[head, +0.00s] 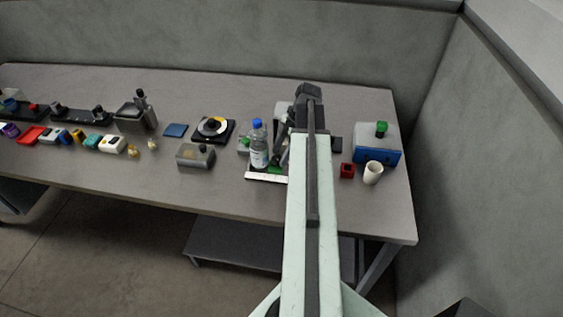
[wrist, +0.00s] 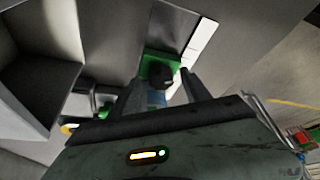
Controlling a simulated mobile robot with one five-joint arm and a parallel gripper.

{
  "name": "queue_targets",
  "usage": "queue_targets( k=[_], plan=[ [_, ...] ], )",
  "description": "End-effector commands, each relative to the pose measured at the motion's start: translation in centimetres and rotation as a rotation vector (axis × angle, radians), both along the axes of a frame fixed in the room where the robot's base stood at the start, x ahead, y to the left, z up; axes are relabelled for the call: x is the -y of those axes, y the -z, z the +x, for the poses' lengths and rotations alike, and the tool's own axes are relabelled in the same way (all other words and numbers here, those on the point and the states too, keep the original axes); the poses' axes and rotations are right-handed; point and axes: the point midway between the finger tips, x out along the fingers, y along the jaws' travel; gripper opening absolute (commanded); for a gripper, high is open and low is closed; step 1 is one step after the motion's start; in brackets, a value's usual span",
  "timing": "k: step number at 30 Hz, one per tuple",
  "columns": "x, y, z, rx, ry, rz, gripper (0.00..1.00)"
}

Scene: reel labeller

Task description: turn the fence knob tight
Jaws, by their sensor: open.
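The black fence knob (wrist: 162,77) shows in the wrist view in front of a green block (wrist: 150,62), which I take to be the fence. My gripper (wrist: 164,74) is open, with one finger on each side of the knob in the picture. I cannot tell whether the fingers touch it or how deep they reach. A white strip (wrist: 203,38) runs beside the green block. In the head view the green part (head: 275,170) shows low beside the white strip (head: 265,177); my arm and a bottle cover most of the labeller, and the knob is not clear there.
A clear bottle with a blue cap (head: 258,145) stands close left of my arm. Right of it are a red block (head: 347,170), a white cup (head: 373,172) and a blue-grey box with a green knob (head: 377,143). Several items line the table's left side.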

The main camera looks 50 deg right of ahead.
Motion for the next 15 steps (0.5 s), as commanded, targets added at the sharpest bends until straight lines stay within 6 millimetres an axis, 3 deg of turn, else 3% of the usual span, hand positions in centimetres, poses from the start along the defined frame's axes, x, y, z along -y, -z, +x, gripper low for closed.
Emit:
queue_targets(
  k=[1,9,15],
  plan=[
    [-0.19,0.90,0.06,0.000,0.000,0.000,0.55],
    [-0.23,0.66,0.12,0.000,0.001,0.000,0.53],
    [-0.20,0.67,0.10,0.000,0.002,0.000,0.00]
  ],
)
